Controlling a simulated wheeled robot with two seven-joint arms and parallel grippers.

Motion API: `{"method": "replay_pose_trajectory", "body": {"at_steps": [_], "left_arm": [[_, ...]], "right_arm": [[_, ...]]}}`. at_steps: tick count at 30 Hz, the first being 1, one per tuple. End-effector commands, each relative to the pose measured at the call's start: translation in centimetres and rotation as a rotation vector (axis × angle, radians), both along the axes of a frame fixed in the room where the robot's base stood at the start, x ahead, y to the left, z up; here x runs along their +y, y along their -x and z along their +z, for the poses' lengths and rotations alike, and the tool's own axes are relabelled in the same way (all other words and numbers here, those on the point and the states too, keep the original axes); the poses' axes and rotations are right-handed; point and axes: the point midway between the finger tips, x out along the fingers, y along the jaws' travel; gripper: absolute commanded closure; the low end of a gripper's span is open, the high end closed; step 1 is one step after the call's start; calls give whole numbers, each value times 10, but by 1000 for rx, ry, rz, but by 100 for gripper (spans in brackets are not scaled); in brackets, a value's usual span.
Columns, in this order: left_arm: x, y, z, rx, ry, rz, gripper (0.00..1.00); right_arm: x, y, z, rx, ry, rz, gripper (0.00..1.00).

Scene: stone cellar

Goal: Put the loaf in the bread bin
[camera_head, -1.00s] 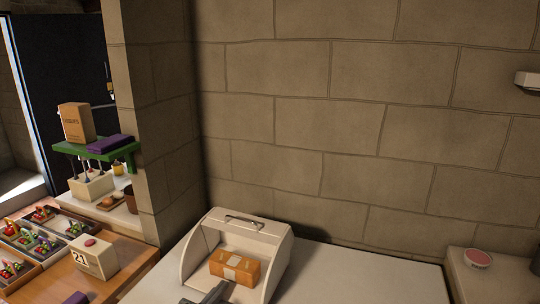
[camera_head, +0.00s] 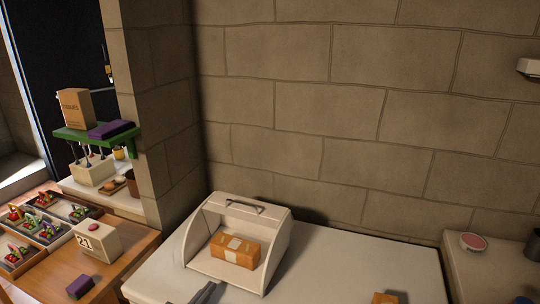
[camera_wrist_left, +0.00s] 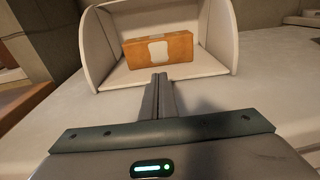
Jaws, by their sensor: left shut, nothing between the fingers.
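The loaf (camera_head: 235,250), an orange-brown block with a pale label, lies inside the open white bread bin (camera_head: 275,258). In the left wrist view the loaf (camera_wrist_left: 181,49) rests on the floor of the bin (camera_wrist_left: 222,35), towards its back. My left gripper (camera_head: 208,291) is at the bottom of the head view, in front of the bin. In the left wrist view its fingers (camera_wrist_left: 159,80) are together, empty and apart from the loaf, pointing at the bin's opening. My right gripper is not in view.
The bin stands on a pale counter (camera_head: 350,265) against a stone wall. Another orange-brown item (camera_head: 385,298) is cut off at the bottom edge. A wooden table (camera_head: 130,255) at left holds a calendar block (camera_head: 97,241), a purple item (camera_head: 80,287) and vegetable trays.

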Motion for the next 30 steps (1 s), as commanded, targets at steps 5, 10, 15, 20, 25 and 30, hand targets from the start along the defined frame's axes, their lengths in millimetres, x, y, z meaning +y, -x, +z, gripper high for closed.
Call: {"method": "replay_pose_trajectory", "body": {"at_steps": [5, 10, 15, 20, 25, 30], "left_arm": [[6, 15, 0, 2, 1, 0, 100], [12, 27, -1, 1, 1, 0, 100], [16, 39, 0, 0, 0, 0, 100], [18, 43, 0, 0, 1, 0, 100], [18, 43, 0, 0, 1, 0, 100], [18, 43, 0, 0, 1, 0, 100]], "right_arm": [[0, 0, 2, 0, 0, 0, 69], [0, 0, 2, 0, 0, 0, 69], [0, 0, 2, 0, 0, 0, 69], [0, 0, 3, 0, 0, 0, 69], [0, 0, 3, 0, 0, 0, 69], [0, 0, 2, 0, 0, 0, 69]]}}
